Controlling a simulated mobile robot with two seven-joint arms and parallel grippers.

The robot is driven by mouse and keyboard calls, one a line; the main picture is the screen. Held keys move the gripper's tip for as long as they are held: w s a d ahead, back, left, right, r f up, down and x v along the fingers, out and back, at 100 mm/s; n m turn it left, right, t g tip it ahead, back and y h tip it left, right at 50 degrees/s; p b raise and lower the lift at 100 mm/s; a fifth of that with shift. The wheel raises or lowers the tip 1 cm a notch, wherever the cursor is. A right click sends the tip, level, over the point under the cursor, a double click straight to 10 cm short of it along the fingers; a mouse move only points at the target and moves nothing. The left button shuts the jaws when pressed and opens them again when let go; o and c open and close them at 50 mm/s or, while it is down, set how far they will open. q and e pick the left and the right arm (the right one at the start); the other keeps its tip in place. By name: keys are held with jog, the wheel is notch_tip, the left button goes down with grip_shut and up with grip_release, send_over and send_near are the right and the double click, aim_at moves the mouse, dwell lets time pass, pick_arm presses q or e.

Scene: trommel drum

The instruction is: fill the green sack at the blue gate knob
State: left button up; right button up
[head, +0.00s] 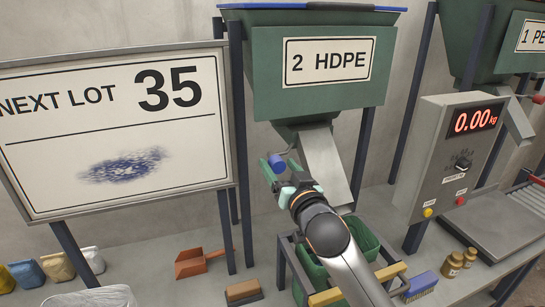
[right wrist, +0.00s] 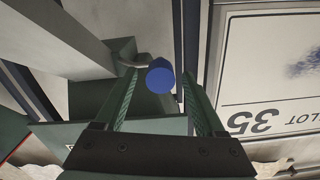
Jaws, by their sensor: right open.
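The blue gate knob (head: 277,162) sits at the left of the chute (head: 325,160) under the green hopper labelled "2 HDPE" (head: 320,75). My right gripper (head: 279,170) is at the knob with its jaws open. In the right wrist view the knob (right wrist: 160,76) shows between the two fingertips, with a gap visible on each side. The green sack (head: 364,240) hangs open in a stand below the chute. My right arm covers part of the sack, so its contents cannot be told. My left gripper is not in view.
A sign reading "NEXT LOT 35" (head: 110,125) stands at the left. A scale display (head: 473,121) reads 0.00 kg at the right. Dark posts flank the hopper.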

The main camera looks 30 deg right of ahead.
aim_at(273, 154)
jog(key=shift+x, duration=2.25)
grip_shut()
